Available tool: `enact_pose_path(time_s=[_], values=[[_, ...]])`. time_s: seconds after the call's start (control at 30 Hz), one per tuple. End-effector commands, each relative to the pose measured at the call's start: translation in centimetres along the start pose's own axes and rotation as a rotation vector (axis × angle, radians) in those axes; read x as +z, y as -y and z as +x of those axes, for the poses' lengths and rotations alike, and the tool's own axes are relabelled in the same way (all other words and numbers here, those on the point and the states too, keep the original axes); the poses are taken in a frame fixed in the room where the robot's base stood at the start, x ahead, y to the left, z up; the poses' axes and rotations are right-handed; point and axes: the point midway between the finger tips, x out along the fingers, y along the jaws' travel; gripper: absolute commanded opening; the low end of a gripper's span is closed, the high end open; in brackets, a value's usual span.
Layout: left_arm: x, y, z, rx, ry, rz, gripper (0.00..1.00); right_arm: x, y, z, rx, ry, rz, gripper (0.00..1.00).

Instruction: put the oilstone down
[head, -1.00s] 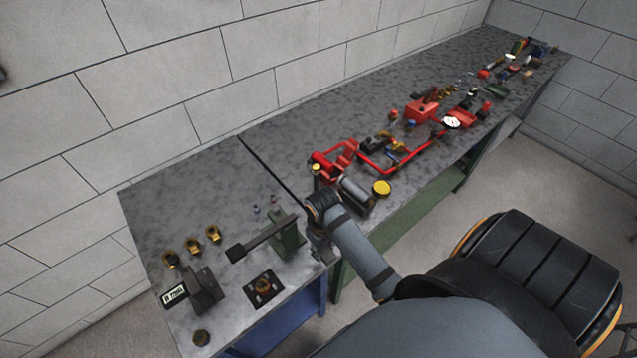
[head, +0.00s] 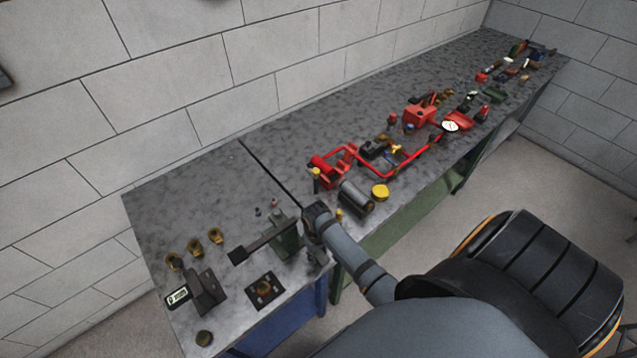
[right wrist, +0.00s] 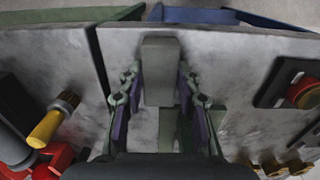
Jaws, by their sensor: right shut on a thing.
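The oilstone (right wrist: 160,70) is a plain grey block in the right wrist view. My right gripper (right wrist: 158,88) is shut on it, with one finger along each side. In the head view my right gripper (head: 316,250) is over the front edge of the near bench, just right of a green stand with a dark bar (head: 284,238). The oilstone cannot be made out there. I cannot tell whether it touches the bench top (right wrist: 235,60). My left gripper is not in view.
Left on the bench are a dark block with a label (head: 206,292), a square plate (head: 265,290) and several brass fittings (head: 215,236). Right of the seam are a grey cylinder (head: 356,197), a yellow cap (head: 380,191) and red pipework (head: 375,172). The back left bench area is clear.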

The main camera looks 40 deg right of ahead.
Motion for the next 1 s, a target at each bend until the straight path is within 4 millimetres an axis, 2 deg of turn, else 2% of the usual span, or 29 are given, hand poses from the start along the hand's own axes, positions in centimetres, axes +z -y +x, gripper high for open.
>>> enact_pose_path(time_s=[0.03,0.07,0.2,0.57,0.67,1.0], values=[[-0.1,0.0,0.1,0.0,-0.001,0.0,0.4,0.0,0.0,0.2,0.0,0.0,0.0,0.08],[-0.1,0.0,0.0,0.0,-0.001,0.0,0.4,0.0,0.0,0.1,0.0,0.001,0.0,0.38],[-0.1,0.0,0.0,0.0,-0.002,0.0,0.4,0.0,0.0,0.1,0.0,0.001,0.0,0.56],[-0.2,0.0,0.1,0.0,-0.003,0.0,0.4,0.0,0.0,-0.4,0.0,-0.001,0.0,0.56],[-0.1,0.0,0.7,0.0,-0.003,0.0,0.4,-0.1,0.0,-1.8,0.001,-0.004,-0.001,0.56],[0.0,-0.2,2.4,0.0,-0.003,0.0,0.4,-0.1,0.0,-9.7,0.001,-0.003,-0.001,0.56]])
